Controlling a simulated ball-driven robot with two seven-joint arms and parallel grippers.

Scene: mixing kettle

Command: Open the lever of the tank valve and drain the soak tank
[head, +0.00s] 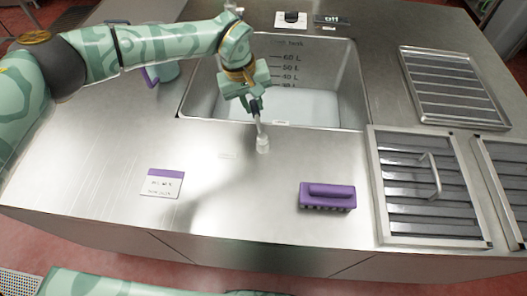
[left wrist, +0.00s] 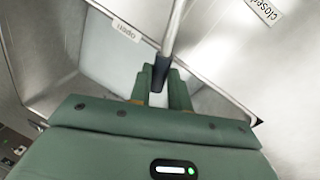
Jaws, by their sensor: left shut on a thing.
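The soak tank (head: 200,98) is a steel basin set in the counter, with a litre scale on its back wall. Pale liquid (head: 305,105) stands in it, with its surface near the lowest visible marks. The valve lever (head: 260,130) is a thin metal rod rising from a small round base at the tank's front edge. My left gripper (head: 257,104) is shut on the lever's dark upper end. The left wrist view shows the lever (left wrist: 174,35) between the fingers (left wrist: 160,88). An "open" label (left wrist: 126,30) and a "closed" label (left wrist: 264,11) flank it. My right gripper is out of view.
A purple brush (head: 328,196) and a purple-topped card (head: 162,183) lie on the front counter. Slatted racks (head: 430,190) lie at the right. A purple-handled jug (head: 166,72) stands behind my left arm. An "off" panel (head: 331,19) is behind the tank.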

